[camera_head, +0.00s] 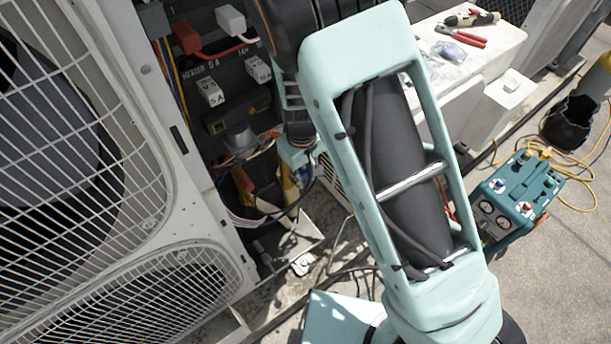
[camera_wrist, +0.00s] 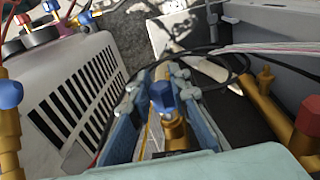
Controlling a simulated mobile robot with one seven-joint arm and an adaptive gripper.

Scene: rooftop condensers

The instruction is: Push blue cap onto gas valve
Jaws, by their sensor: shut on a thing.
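In the wrist view the blue cap (camera_wrist: 162,94) sits between the two pale blue fingers of my gripper (camera_wrist: 160,98), which is shut on it. A brass fitting (camera_wrist: 175,132) shows directly against the cap between the fingers; I cannot tell whether the cap is seated on it. A bare brass valve (camera_wrist: 262,88) stands at the right, beside a red-capped brass fitting (camera_wrist: 308,118). In the head view my gripper (camera_head: 297,155) is low inside the open condenser bay, partly hidden by my arm; the cap cannot be made out there.
The condenser's fan grille (camera_head: 75,150) fills the left. Wires and terminal blocks (camera_head: 210,90) line the bay. A black hose (camera_wrist: 225,60) curves near my fingers. A louvred white panel (camera_wrist: 75,95) and another blue-topped brass fitting (camera_wrist: 10,95) are at left. A teal gauge unit (camera_head: 515,195) stands right.

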